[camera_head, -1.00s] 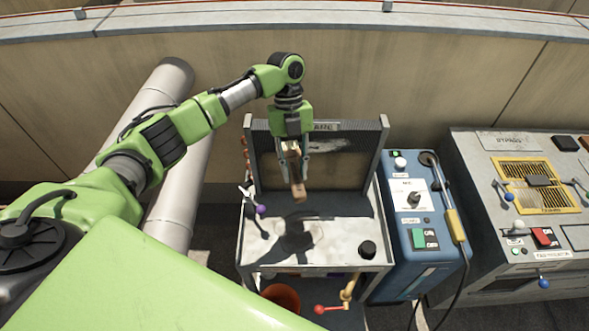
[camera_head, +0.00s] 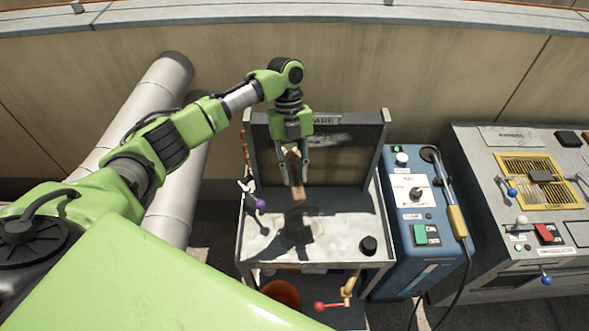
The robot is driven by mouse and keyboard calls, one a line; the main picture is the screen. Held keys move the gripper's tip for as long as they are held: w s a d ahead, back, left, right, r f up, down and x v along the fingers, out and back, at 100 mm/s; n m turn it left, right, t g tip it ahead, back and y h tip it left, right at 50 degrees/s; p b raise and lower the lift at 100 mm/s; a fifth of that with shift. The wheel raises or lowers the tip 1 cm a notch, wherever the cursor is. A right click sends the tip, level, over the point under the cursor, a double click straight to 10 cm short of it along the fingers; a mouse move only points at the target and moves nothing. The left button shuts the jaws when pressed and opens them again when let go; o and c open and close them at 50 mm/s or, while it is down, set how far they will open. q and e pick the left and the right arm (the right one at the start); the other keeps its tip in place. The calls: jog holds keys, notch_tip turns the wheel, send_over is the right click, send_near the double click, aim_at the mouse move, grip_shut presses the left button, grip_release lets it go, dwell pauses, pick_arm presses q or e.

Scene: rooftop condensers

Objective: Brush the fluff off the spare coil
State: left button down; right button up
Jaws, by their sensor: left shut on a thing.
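The spare coil (camera_head: 350,165) is a framed panel standing upright at the back of a metal stand, under a plate whose visible letters end in "ARE". A pale grey smear of fluff (camera_head: 330,139) lies on its upper face. My left gripper (camera_head: 292,172) points down in front of the coil, shut on a brown wooden brush (camera_head: 298,190). The brush hangs above the stand's white top. Whether its bristles touch the coil cannot be told. My gripper and wrist hide the coil's left middle. My right gripper is not in view.
The white worktop (camera_head: 335,236) carries a black knob (camera_head: 368,245) and a purple-tipped tool (camera_head: 259,204). A red bucket (camera_head: 283,293) and a red-knobbed valve (camera_head: 325,306) sit below. A blue machine (camera_head: 412,255) stands close on the right, a grey console (camera_head: 480,170) beyond it.

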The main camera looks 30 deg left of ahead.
pick_arm(q)
jog(key=shift+r+p, duration=1.65)
jog(key=shift+r, duration=0.5)
jog(key=shift+w+f+b, duration=0.1)
jog(key=shift+f+b, duration=1.25)
jog(key=shift+f, duration=0.75)
jog(key=shift+r+p, duration=1.85)
jog(key=shift+r, duration=0.3)
jog(key=shift+f+b, duration=1.4)
jog(key=shift+f, duration=0.75)
jog(key=shift+r+p, duration=1.75)
jog(key=shift+r, duration=0.45)
jog(key=shift+s+d+p, duration=0.3)
jog(key=shift+s+p, duration=0.4)
jog(key=shift+p, duration=0.25)
jog(key=shift+s+d+f+p, duration=0.1)
jog(key=shift+s+d+p, duration=0.25)
jog(key=shift+s+p, duration=0.35)
jog(key=shift+s+d+p, duration=0.3)
jog(key=shift+s+p, duration=0.25)
jog(key=shift+s, duration=0.1)
